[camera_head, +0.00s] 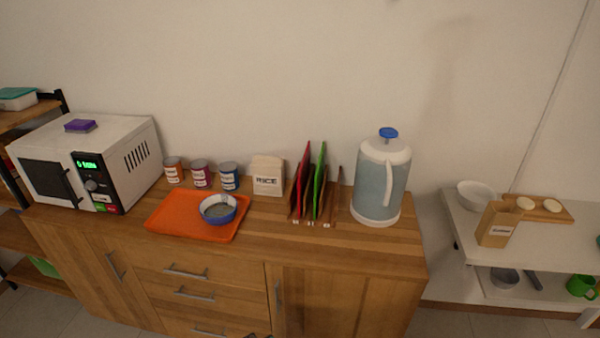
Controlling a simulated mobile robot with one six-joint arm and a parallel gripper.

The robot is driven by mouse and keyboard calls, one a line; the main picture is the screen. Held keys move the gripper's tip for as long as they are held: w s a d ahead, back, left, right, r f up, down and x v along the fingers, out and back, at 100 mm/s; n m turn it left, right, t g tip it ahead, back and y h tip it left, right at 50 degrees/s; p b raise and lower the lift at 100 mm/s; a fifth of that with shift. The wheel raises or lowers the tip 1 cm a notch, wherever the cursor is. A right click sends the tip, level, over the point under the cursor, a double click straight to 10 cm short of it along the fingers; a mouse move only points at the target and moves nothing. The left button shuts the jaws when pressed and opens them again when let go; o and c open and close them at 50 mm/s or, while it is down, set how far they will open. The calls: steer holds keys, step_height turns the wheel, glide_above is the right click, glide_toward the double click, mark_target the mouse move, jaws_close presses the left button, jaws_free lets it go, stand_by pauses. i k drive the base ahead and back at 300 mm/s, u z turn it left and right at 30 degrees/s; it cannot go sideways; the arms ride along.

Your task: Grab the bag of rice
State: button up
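The bag of rice (268,176) is a small beige bag with "RICE" in dark letters on its front. It stands upright at the back of the wooden cabinet top (345,235), near the wall. It is between a blue-labelled can (229,177) on its left and a rack of coloured boards on its right. Its front is in plain view. My gripper is not in view.
An orange tray (168,219) with a blue-rimmed bowl (231,213) lies in front of the cans. Red and green boards (319,180) stand close right of the bag. A large kettle (381,185) is further right, a microwave (130,150) at left.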

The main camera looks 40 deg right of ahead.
mark_target(268, 171)
steer(key=z, duration=0.75)
steer(key=k, duration=1)
steer(key=i, duration=0.9)
